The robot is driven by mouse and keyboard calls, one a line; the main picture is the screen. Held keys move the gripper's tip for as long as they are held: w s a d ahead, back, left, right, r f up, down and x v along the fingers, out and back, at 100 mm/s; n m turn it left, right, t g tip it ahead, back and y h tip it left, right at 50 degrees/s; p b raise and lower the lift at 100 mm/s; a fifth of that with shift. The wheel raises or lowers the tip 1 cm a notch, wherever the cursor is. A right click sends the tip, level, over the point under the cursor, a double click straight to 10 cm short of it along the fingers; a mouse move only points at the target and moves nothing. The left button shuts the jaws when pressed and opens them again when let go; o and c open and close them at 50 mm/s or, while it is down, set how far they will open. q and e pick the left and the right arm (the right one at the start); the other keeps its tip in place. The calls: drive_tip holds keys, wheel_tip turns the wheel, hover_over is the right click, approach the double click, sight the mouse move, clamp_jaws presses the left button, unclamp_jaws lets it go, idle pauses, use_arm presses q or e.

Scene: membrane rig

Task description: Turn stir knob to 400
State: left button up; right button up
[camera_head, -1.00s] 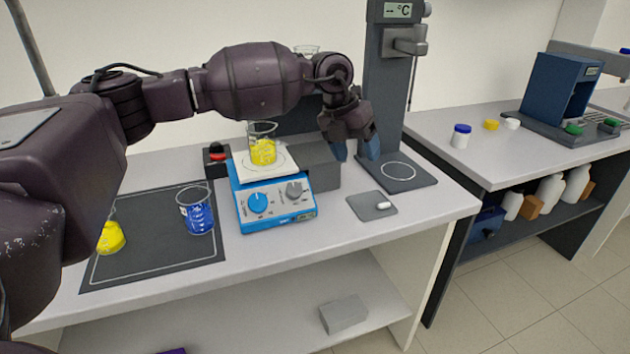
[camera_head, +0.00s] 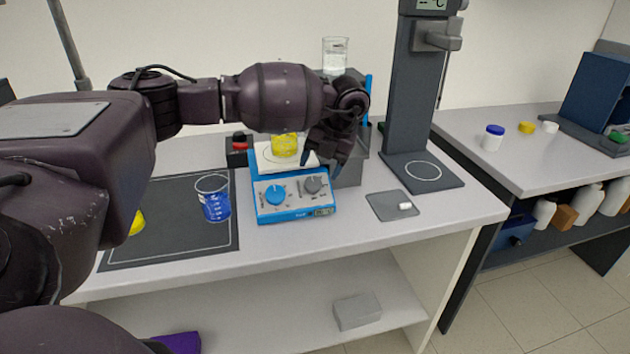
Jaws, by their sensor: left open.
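The blue hotplate stirrer (camera_head: 293,217) stands on the bench with a white top plate (camera_head: 268,161). Its front panel has a blue knob (camera_head: 276,195) on the left and a grey knob (camera_head: 313,184) on the right. The knob markings are too small to read. A beaker of yellow liquid (camera_head: 285,145) sits on the plate, its upper part hidden by my left arm. My left gripper (camera_head: 320,166) is open, pointing down just above and behind the grey knob, apart from it as far as I can tell. My right gripper is not in view.
A beaker of blue liquid (camera_head: 214,200) stands on the dark mat (camera_head: 165,245); a yellow one (camera_head: 137,223) is partly behind my arm. A grey box (camera_head: 350,172) and a dark stand (camera_head: 419,110) are right of the stirrer.

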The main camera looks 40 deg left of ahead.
sight(314, 182)
use_arm(q)
drive_tip(key=shift+x, duration=2.5)
drive_tip(key=c, duration=0.9)
drive_tip(key=shift+d, duration=0.1)
